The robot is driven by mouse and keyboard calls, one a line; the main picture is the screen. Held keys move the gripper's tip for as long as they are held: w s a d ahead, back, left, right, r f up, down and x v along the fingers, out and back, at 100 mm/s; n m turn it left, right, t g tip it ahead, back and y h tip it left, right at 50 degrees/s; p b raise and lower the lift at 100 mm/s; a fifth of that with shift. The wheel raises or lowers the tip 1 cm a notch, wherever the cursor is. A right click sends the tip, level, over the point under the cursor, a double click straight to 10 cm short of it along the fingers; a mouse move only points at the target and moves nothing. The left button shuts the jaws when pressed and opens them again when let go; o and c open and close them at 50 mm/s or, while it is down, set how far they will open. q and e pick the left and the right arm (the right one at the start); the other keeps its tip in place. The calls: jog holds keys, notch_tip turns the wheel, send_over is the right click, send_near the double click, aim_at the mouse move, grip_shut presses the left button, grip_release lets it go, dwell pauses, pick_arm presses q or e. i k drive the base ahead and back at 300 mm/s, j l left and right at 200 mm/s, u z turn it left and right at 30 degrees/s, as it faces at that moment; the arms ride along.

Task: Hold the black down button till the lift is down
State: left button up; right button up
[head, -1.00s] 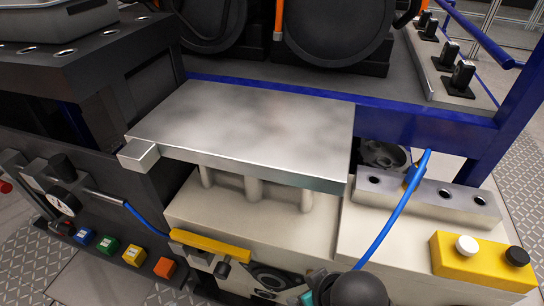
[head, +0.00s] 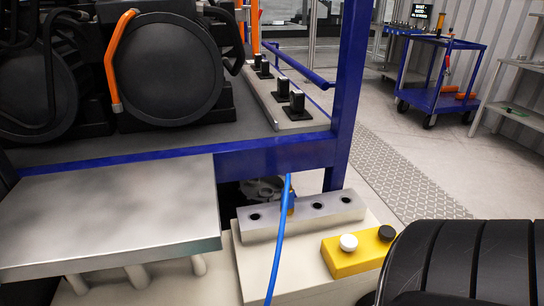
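The black down button (head: 386,233) sits on the right end of the yellow control box (head: 348,262). A white button (head: 348,242) sits to its left on the same box. The lift's flat silver plate (head: 110,220) is at the left. It stands raised on light posts (head: 138,275) above the pale base, with a clear gap under it. Neither of my grippers is in view, and nothing is seen touching the black button.
A metal block with holes (head: 300,214) lies behind the yellow box, with a blue hose (head: 278,245) beside it. A blue frame post (head: 349,90) stands behind. A blue cart (head: 440,80) is at the back right. Open floor lies between.

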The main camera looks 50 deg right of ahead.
aim_at(386, 233)
jog(key=z, duration=1.4)
